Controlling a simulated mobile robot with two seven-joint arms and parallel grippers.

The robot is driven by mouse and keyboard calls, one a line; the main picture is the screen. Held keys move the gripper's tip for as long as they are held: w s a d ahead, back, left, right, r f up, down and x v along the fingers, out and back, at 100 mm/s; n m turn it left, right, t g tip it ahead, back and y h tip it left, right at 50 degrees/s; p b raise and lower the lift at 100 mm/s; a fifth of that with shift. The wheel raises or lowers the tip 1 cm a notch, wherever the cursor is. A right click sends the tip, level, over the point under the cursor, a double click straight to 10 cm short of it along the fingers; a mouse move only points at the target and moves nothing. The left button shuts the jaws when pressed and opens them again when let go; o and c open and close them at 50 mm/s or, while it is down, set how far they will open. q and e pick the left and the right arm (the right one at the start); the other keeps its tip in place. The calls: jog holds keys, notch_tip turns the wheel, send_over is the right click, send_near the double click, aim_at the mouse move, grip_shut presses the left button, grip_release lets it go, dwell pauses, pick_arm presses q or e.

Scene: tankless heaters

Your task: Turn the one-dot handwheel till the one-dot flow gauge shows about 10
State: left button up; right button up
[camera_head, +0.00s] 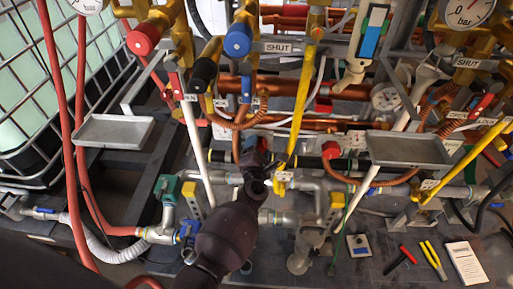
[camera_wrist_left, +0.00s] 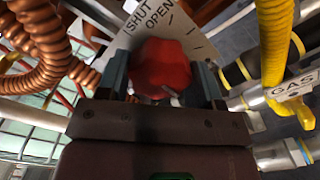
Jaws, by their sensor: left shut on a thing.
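My left gripper (camera_head: 256,150) reaches up from the bottom into the pipework in the head view. In the left wrist view its two fingers (camera_wrist_left: 162,84) are shut on a red handwheel (camera_wrist_left: 162,66), one finger on each side. A pale plate (camera_wrist_left: 140,28) marked SHUT and OPEN with tick lines is behind that wheel. In the head view the gripper hides the wheel. I cannot make out any dots on it. A round white dial (camera_head: 385,97) is right of the gripper; its reading and dots are too small to tell. My right gripper is not in view.
Yellow levers (camera_head: 300,100) and copper pipes (camera_head: 345,125) crowd the gripper. Grey shelves stand left (camera_head: 115,130) and right (camera_head: 408,150). Pliers (camera_head: 433,260) and a paper sheet (camera_head: 466,262) lie at lower right.

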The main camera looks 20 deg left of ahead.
pick_arm(q)
jog(key=shift+r+m, duration=0.1)
jog(key=shift+m, duration=0.5)
jog(key=o, duration=0.7)
jog(key=shift+c, duration=0.2)
jog(key=p+v, duration=0.2)
jog(key=v, duration=0.8)
jog(key=shift+s+d, duration=0.2)
jog(key=shift+s, duration=0.15)
